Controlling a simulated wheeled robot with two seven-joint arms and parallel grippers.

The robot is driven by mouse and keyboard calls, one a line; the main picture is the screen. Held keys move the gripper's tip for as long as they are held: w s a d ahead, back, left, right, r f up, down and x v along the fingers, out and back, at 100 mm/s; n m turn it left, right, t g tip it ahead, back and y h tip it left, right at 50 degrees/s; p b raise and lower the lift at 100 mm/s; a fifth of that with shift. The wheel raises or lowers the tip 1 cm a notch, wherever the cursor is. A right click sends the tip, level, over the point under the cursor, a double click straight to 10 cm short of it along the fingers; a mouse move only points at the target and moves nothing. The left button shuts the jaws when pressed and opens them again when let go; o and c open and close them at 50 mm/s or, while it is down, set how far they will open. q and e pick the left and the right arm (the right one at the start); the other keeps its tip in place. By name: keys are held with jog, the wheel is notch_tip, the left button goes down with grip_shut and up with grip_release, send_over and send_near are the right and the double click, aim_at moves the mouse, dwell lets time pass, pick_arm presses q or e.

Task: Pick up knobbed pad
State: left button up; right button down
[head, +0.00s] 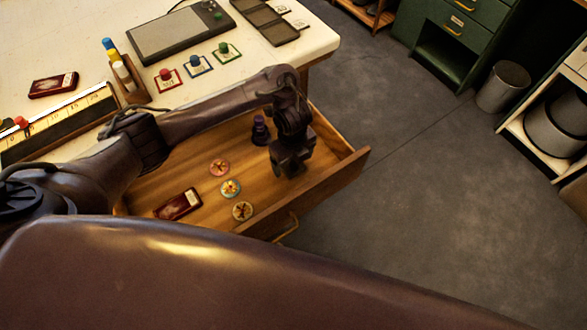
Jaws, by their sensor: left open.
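A dark purple knobbed piece (260,131) stands upright in the open wooden drawer (345,172), near its back edge. It may be the knobbed pad; its base is too small and dark to tell. My left gripper (291,168) is open, pointing down over the right part of the drawer. It is just right of the purple piece and looks apart from it. Its fingertips are dark and hard to make out. My right gripper is not in view.
The drawer also holds three round badges (230,188) and a dark red case (178,204). On the table (95,35) stand red (166,75), blue (197,61) and green (223,49) knobbed pieces on outlined squares. The drawer's front wall rises close to my gripper.

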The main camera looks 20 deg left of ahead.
pick_arm(q)
jog(key=shift+w+f, duration=0.2)
jog(key=shift+f, duration=0.8)
jog(key=shift+s, duration=0.1)
jog(key=c, duration=1.1)
notch_tip(320, 180, up, 11)
jog(key=p, duration=0.6)
notch_tip(320, 180, up, 8)
jog(key=p, duration=0.3)
send_over(293, 161)
jog(key=shift+s+r, duration=0.15)
jog(key=shift+r, duration=0.4)
